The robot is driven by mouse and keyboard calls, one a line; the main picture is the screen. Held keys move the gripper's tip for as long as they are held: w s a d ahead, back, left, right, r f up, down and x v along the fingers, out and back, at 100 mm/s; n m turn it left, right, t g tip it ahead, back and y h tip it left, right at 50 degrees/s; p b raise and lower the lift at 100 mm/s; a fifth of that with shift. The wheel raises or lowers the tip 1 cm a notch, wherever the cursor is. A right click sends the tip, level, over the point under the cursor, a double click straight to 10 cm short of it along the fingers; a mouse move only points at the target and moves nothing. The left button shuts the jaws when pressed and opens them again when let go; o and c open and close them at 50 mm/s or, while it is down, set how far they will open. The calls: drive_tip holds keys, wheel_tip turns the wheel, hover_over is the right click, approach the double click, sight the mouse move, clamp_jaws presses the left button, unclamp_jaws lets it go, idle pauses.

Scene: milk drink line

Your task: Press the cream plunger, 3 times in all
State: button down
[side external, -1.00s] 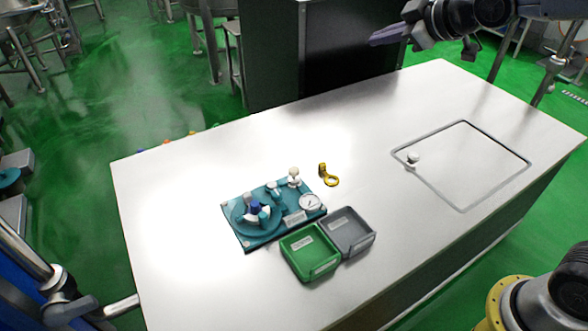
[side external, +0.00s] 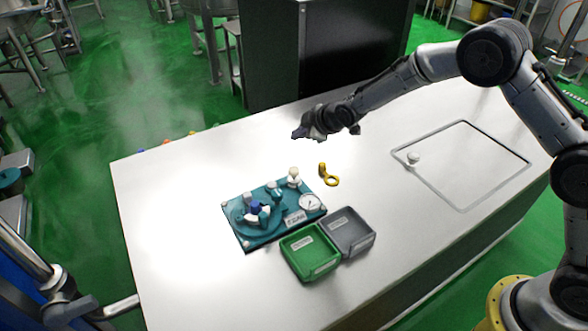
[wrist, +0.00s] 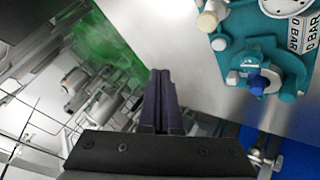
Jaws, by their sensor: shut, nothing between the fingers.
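The cream plunger (side external: 294,174) stands upright at the back corner of the teal fixture plate (side external: 246,246). It also shows near the top of the wrist view, as a cream cap (wrist: 207,21). My gripper (side external: 297,133) is shut and empty. It hangs above the table, behind and above the plunger in the side view, and apart from it. In the wrist view the closed fingers (wrist: 160,76) are left of and below the plunger.
The plate also carries a round gauge (side external: 311,202) and a blue-topped knob (side external: 256,207). A green tray (side external: 311,272) and a grey tray (side external: 349,249) sit in front. A yellow ringed tag (side external: 330,181) lies right of the plate.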

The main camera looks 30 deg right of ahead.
sight(295, 169)
drive_tip(key=shift+a+f, duration=0.15)
drive_tip(key=shift+f, duration=0.05)
drive_tip(key=shift+f, duration=4.4)
drive_tip(key=shift+f, duration=0.15)
drive_tip(key=shift+s+f, duration=0.1)
drive_tip(key=shift+f, duration=0.2)
drive_tip(key=shift+f, duration=1.2)
drive_tip(key=shift+r, duration=1.6)
